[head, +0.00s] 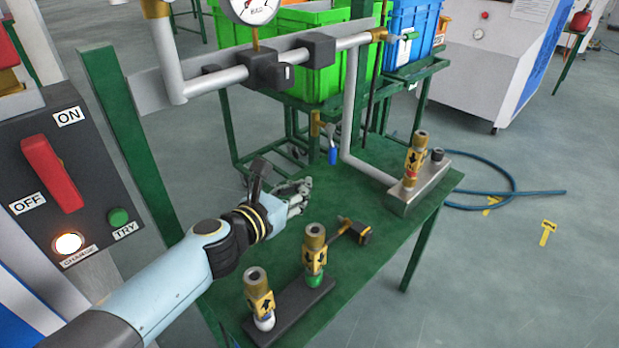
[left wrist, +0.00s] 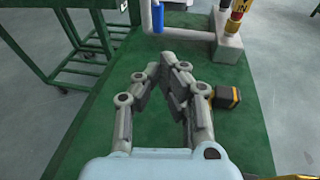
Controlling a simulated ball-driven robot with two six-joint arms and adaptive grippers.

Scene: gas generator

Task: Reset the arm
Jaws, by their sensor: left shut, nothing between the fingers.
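My left arm comes in from the lower left in the head view, and its gripper (head: 297,195) is over the green table (head: 375,245). In the left wrist view the fingers of the left gripper (left wrist: 172,62) meet at the tips with nothing between them. A black and yellow tool (head: 350,232) lies on the table to the right of the gripper; it also shows in the left wrist view (left wrist: 225,97), partly behind a finger. My right gripper does not show in either view.
Two brass valves (head: 314,250) (head: 259,298) stand on a dark block in front. Another valve (head: 414,160) stands on a metal block (head: 420,187) at the right. A control box (head: 85,185) with a red switch (head: 52,173) is at the left. Pipes with a gauge (head: 253,8) run above.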

